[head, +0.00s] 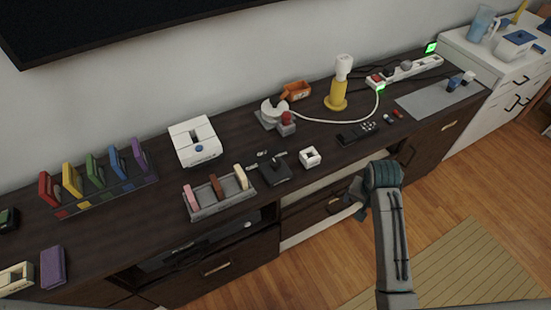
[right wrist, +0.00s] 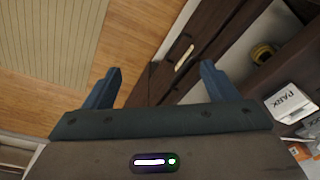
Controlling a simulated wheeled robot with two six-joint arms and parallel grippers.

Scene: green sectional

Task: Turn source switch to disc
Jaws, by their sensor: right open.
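I cannot tell for sure which thing is the source switch, and no "disc" marking is readable. A white box with a blue round button (head: 197,148) stands at the back of the dark cabinet top (head: 235,150). A small white block with a dark opening (head: 310,158) sits near the front edge. In the right wrist view a white piece marked "PARK" (right wrist: 291,102) shows at the right edge. My right gripper (right wrist: 160,80) is open and empty, in front of the cabinet; in the head view my arm partly hides it. My left gripper is out of view.
A divided tray (head: 219,202), a dark square device (head: 274,172), a yellow-and-white bottle (head: 339,82) and a power strip (head: 405,72) with a white cable stand on the top. Coloured cases stand in a rack (head: 108,192) at left.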

